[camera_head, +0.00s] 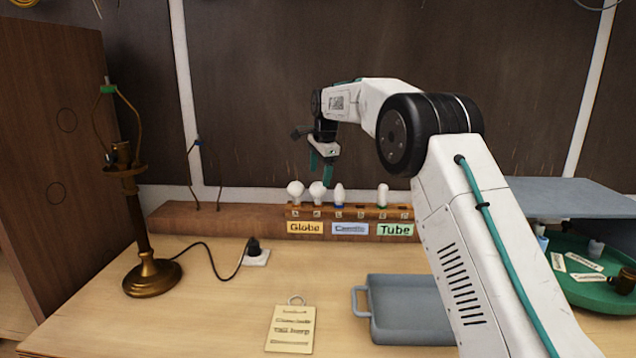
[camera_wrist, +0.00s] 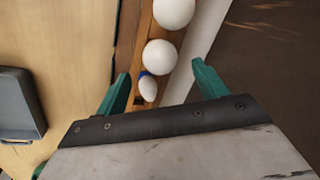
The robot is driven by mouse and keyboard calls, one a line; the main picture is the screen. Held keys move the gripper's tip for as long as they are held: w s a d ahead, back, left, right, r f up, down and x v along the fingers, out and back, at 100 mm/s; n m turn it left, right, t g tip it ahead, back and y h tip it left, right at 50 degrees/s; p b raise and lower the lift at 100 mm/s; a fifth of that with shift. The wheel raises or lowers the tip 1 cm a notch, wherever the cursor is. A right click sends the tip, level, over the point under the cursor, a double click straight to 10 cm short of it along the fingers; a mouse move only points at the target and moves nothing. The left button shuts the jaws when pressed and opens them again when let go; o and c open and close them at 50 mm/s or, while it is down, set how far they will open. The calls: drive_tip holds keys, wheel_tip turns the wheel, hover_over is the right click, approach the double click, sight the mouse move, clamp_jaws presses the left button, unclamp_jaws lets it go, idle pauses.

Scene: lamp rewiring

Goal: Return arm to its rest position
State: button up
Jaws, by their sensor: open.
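My gripper (camera_head: 321,164) hangs from my raised arm above the bulb rack (camera_head: 352,212), pointing down. In the wrist view its green fingers (camera_wrist: 158,84) are wide apart, with nothing held between them. Below them the rack (camera_wrist: 146,122) holds two round white bulbs (camera_wrist: 160,57) and a small white bulb with a blue base (camera_wrist: 148,87). In the head view the rack shows two globe bulbs (camera_head: 296,191), a candle bulb (camera_head: 338,194) and a tube bulb (camera_head: 383,194). My arm hides the rack's right end.
A brass lamp (camera_head: 148,272) without a shade stands at left, its cord running to a black plug (camera_head: 254,248). A tag (camera_head: 291,329) and a grey tray (camera_head: 392,331) lie in front. A green round tray (camera_head: 597,287) sits at right under a grey shelf (camera_head: 570,197).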

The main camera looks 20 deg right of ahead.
drive_tip(key=shift+v, duration=1.05)
drive_tip(key=s+d+r+n, duration=0.1)
drive_tip(key=s+r+n, duration=0.2)
drive_tip(key=s, duration=0.7)
drive_tip(key=s+r+n, duration=0.2)
drive_tip(key=s+r, duration=0.1)
drive_tip(key=s, duration=0.7)
drive_tip(key=s+d+r+n, duration=0.1)
drive_tip(key=s+r+n, duration=0.25)
drive_tip(key=s, duration=0.65)
drive_tip(key=s+f+n, duration=0.3)
drive_tip(key=s+f, duration=0.3)
drive_tip(key=s, duration=0.9)
drive_tip(key=s+f+n+g, duration=0.1)
drive_tip(key=s+f+n, duration=0.3)
drive_tip(key=s, duration=1.1)
wheel_tip(320, 180, down, 3)
drive_tip(key=shift+s+d+h, duration=0.15)
drive_tip(key=shift+d+h, duration=0.05)
drive_tip(key=shift+h, duration=0.1)
